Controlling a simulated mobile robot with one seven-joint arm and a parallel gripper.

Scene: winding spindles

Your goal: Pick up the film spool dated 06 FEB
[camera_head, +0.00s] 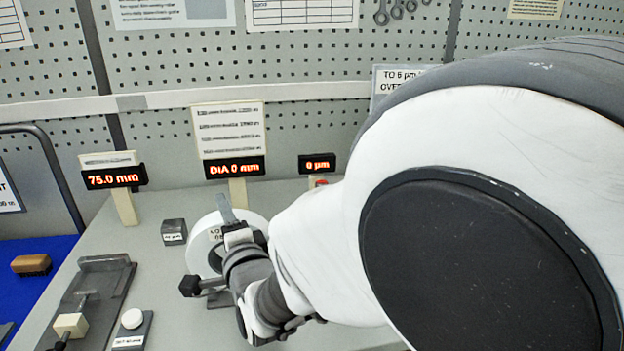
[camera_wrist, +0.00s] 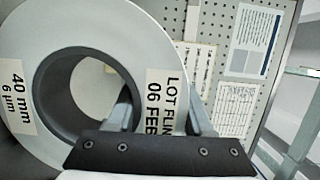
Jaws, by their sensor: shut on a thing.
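The film spool (camera_wrist: 130,40) is a white disc with a dark grey core. It fills the left of the wrist view, and its labels read "LOT FLIN…", "06 FEB", "40 mm" and "6 µm". My gripper (camera_wrist: 165,112) is shut on the spool's ring, one finger in the core opening and the other past the outer rim. In the head view the spool (camera_head: 203,243) stands upright, partly hidden by my gripper (camera_head: 235,225). I cannot tell whether it still touches the dark spindle fixture (camera_head: 192,286) beside it.
Red displays read 75.0 mm (camera_head: 113,178), DIA 0 mm (camera_head: 235,168) and 0 µm (camera_head: 317,164) behind the bench. A small dark block (camera_head: 174,232), a slide fixture (camera_head: 95,285) and a white button (camera_head: 132,318) lie left. A brush (camera_head: 31,264) rests on a blue mat.

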